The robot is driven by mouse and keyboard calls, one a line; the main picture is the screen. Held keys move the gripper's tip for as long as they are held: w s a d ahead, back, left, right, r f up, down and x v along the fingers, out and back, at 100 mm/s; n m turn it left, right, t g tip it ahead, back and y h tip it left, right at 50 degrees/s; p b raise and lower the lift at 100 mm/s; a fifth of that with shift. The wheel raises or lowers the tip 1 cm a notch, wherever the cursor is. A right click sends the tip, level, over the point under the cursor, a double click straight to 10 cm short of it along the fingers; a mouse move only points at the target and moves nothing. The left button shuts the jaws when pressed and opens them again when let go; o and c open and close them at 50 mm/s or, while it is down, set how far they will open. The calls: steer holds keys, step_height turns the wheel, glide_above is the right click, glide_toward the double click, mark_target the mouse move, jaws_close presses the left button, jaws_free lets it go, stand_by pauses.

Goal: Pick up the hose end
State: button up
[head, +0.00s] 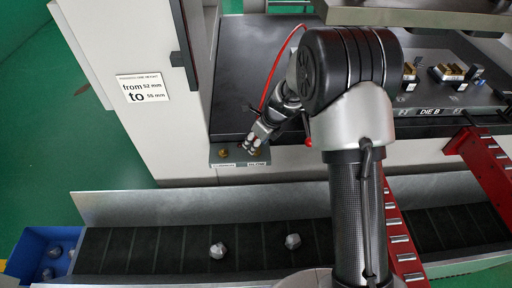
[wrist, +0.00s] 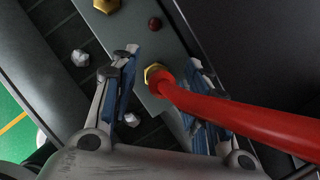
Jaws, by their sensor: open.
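A thick red hose (wrist: 235,113) runs in from the right of the wrist view. Its hose end (wrist: 166,84) meets a brass hex fitting (wrist: 153,71) on a grey bracket (wrist: 136,32). My gripper (wrist: 162,68) is open, with one blue-padded finger on each side of the hose end. I cannot tell whether either finger touches it. In the head view my gripper (head: 260,138) is low over the bracket (head: 239,157) at the press's front edge. The hose (head: 273,77) rises behind my wrist there, and its end is hidden by the fingers.
A second brass fitting (wrist: 106,4) and a small red-brown knob (wrist: 154,23) sit farther along the bracket. Below runs a dark conveyor (head: 160,250) with two pale lumps, a blue bin (head: 30,254) at its left. Red roller rails (head: 487,172) stand at the right.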

steer(key=shift+w+a+f, duration=0.1)
steer(key=shift+w+f, duration=0.05)
steer(key=shift+f, duration=0.1)
steer(key=shift+r, duration=0.1)
steer(key=shift+c, duration=0.2)
jaws_close()
